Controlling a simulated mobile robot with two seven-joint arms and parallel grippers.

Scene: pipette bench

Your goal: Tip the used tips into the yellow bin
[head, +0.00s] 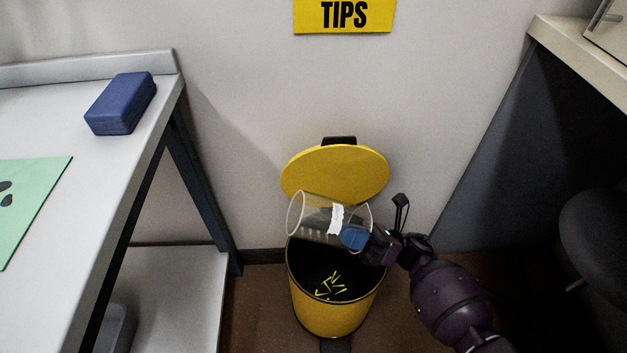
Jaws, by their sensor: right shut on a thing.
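The yellow bin (333,318) stands on the floor against the wall with its round lid (335,170) raised. Several small yellow tips (331,286) lie on the dark bottom inside it. My right gripper (358,238) is shut on a clear beaker (316,218) with a white label, and a blue patch shows where the fingers meet it. The beaker is tilted on its side above the bin opening, its open mouth toward the left. I see no tips inside the beaker. My left gripper is not in view.
A white bench (110,160) at left holds a blue box (121,103) and a green mat (30,205), with a lower shelf (175,300) beneath. A yellow TIPS sign (344,15) hangs above the bin. A desk (580,42) and a dark rounded seat (600,225) stand at right.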

